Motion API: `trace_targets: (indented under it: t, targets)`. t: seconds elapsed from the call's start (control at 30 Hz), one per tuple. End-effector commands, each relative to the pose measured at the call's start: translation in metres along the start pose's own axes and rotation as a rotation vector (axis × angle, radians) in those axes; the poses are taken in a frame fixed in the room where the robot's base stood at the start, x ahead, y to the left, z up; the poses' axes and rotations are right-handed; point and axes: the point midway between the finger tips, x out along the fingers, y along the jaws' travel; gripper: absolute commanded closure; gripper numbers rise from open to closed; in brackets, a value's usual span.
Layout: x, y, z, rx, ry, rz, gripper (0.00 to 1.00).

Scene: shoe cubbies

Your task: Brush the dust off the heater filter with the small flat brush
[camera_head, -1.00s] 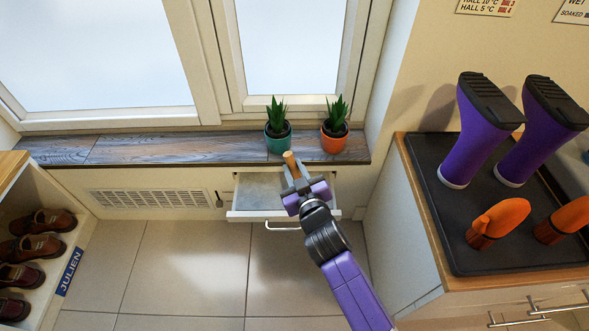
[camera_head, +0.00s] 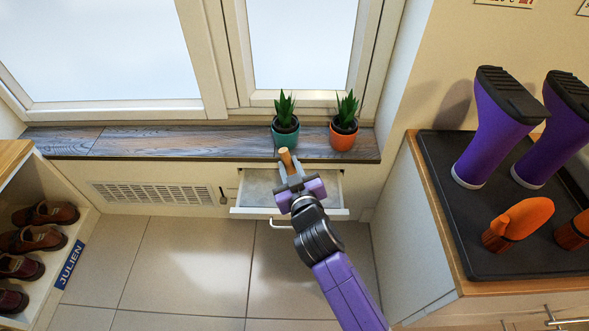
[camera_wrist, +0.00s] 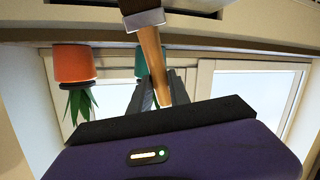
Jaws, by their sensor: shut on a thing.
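The heater filter (camera_head: 262,188) is a flat grey panel lying in a pulled-out white drawer (camera_head: 240,211) under the window sill. My gripper (camera_head: 292,172) is over the drawer, shut on the wooden handle of the small brush (camera_head: 286,156). The wrist view shows the handle (camera_wrist: 152,62) between my fingers (camera_wrist: 158,88), with a metal band and a dark head at the top edge, partly cut off. My gripper hides part of the filter. I cannot tell whether the bristles touch it, or how much dust is on it.
Two potted plants, one in a teal pot (camera_head: 285,138) and one in an orange pot (camera_head: 343,141), stand on the sill (camera_head: 180,142) above the drawer. A vent grille (camera_head: 150,194) is left of it. A cabinet (camera_head: 415,230) stands close on the right. The floor in front is clear.

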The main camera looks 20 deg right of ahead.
Motion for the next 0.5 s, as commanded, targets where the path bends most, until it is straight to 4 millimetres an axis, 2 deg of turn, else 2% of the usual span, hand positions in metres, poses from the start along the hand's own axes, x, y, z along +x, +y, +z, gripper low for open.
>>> trace_targets:
  t: [0.17, 0.5]
  targets:
    - [-0.001, 0.003, 0.000, 0.000, -0.001, 0.000, 1.00]
    - [-0.007, 0.026, 0.007, 0.000, -0.003, 0.001, 1.00]
